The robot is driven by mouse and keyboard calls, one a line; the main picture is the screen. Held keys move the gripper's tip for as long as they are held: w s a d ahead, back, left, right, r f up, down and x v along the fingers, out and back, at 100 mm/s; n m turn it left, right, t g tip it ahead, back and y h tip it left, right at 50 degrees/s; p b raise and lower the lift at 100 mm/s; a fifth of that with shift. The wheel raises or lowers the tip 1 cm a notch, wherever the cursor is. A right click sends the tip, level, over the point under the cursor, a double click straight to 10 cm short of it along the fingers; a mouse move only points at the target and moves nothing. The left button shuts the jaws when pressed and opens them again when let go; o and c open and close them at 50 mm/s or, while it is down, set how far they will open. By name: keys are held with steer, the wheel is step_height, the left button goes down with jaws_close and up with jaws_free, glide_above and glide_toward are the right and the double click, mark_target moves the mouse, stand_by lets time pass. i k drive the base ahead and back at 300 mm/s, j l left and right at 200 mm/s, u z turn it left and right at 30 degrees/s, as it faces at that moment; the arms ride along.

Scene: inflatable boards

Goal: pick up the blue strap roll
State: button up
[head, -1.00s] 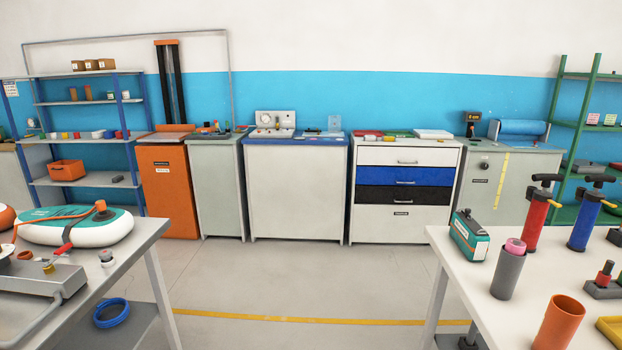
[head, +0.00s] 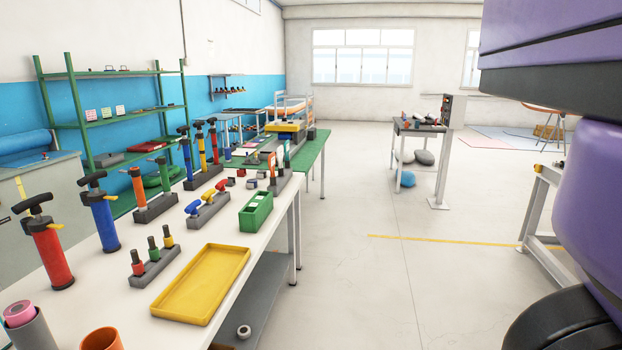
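I cannot pick out a blue strap roll for certain in the head view. A rolled blue sheet (head: 22,142) lies on the grey cabinet at the far left, but it looks like a wide roll of material. A small round blue thing (head: 407,179) sits low by the far stand, too small to identify. My gripper is not in view; only purple and black parts of my arm show at the right.
A long white table (head: 226,298) at the left holds red and blue pumps, a yellow tray (head: 202,284), a green bin (head: 256,211) and several small fittings. Green shelving (head: 120,119) stands behind it. The floor in the middle (head: 370,290) is clear.

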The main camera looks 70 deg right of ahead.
mark_target(251, 184)
steer(key=z, duration=1.5)
